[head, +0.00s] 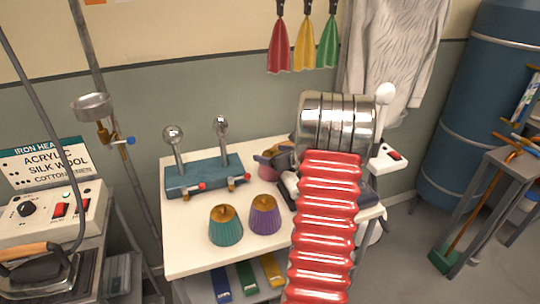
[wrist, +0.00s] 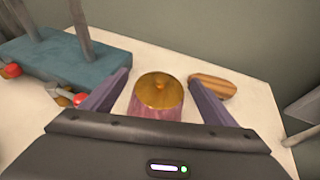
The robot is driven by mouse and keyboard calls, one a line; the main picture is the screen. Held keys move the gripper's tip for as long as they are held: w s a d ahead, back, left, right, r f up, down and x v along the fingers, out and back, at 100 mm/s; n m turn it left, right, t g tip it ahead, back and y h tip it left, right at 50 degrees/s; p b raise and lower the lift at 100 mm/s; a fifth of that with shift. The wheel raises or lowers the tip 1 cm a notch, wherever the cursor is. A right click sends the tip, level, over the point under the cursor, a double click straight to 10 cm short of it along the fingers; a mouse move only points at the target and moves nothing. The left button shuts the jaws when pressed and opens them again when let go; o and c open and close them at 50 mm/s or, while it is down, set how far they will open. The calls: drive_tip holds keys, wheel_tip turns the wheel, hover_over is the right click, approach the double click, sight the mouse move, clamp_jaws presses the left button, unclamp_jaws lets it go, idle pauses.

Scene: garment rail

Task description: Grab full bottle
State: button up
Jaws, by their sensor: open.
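A pink ribbed pot-like bottle with a gold top (wrist: 157,100) stands between the fingers of my gripper (wrist: 159,79) in the wrist view. The fingers are open, one on each side, with a visible gap to it; its lower part is hidden by my gripper body. In the head view the pink bottle (head: 268,173) shows only partly, under my gripper. A teal bottle (head: 226,228) and a purple bottle (head: 264,216), both with gold tops, stand upright nearer the front of the white table. I cannot tell from the pictures which bottle is full.
A blue block with two ball-topped posts and red-tipped taps (head: 205,176) stands left on the white table (head: 190,245). A striped wooden oval (wrist: 212,86) lies right of the pink bottle.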

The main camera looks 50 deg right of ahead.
drive_tip(key=v, duration=1.1)
drive_tip(key=shift+s+r, duration=0.1)
drive_tip(key=shift+s, duration=0.3)
drive_tip(key=shift+a, duration=0.1)
drive_tip(key=w+a+r+n+g+y, duration=0.1)
drive_tip(key=w+a+r+n+y, duration=0.1)
drive_tip(key=a+n, duration=0.65)
drive_tip(key=w+a+r+n+g+y, duration=0.1)
drive_tip(key=a+r+n+g+y, duration=0.15)
drive_tip(key=a, duration=1.05)
drive_tip(key=w+a+r+n+g+y, duration=0.1)
drive_tip(key=w+a+r+n+y, duration=0.15)
drive_tip(key=a+n, duration=0.6)
drive_tip(key=s+a+r+n+g+h, duration=0.1)
drive_tip(key=s+a+n+g+h, duration=0.2)
drive_tip(key=s+a+n, duration=1.4)
drive_tip(key=shift+s+a+r+n+h, duration=0.3)
drive_tip(key=shift+a+n+h, duration=0.2)
drive_tip(key=shift+a+n, duration=0.55)
